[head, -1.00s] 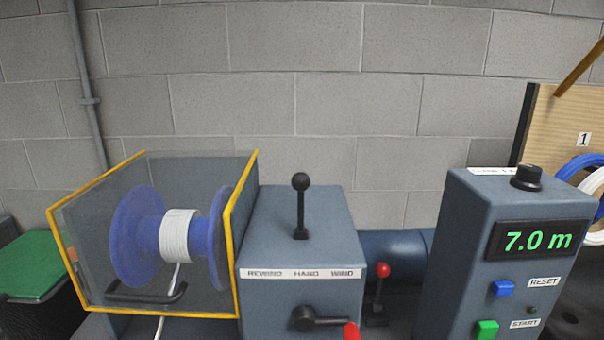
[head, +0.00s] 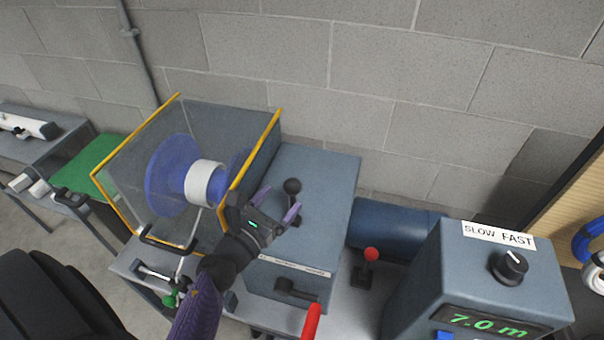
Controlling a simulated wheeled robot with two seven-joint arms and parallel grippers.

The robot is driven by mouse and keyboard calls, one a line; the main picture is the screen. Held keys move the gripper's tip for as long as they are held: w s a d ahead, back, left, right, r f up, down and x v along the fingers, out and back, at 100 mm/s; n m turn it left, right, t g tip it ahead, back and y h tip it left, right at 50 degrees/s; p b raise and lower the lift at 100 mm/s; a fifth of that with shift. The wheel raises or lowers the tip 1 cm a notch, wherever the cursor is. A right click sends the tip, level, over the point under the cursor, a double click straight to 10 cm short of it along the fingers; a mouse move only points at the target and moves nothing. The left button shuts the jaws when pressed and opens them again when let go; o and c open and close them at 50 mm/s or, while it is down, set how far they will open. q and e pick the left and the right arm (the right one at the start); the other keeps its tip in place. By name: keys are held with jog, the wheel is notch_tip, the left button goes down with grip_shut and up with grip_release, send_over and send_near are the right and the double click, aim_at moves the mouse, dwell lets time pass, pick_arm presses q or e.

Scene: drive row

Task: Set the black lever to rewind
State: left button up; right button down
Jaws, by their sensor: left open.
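The black lever (head: 292,186) with its round knob stands roughly upright at the middle of the grey box's top (head: 325,180). My left gripper (head: 279,201) is open, with its purple fingers around or just in front of the lever; I cannot tell whether they touch it. The white label strip (head: 308,268) on the box front is too small to read now and is partly covered at its left by my gripper and arm. Earlier it read REWIND, HAND, WIND from left to right. My right gripper is out of view.
A clear guard with yellow edges (head: 262,140) encloses a blue reel (head: 165,180) left of the box. A red-handled crank (head: 311,322) sticks out in front. A red-knobbed lever (head: 371,255) and a control box with a speed knob (head: 508,266) stand to the right.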

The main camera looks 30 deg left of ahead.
aim_at(287, 193)
pick_arm(q)
jog(key=w, duration=0.5)
jog(key=shift+d, duration=0.1)
jog(key=shift+w, duration=0.1)
grip_shut()
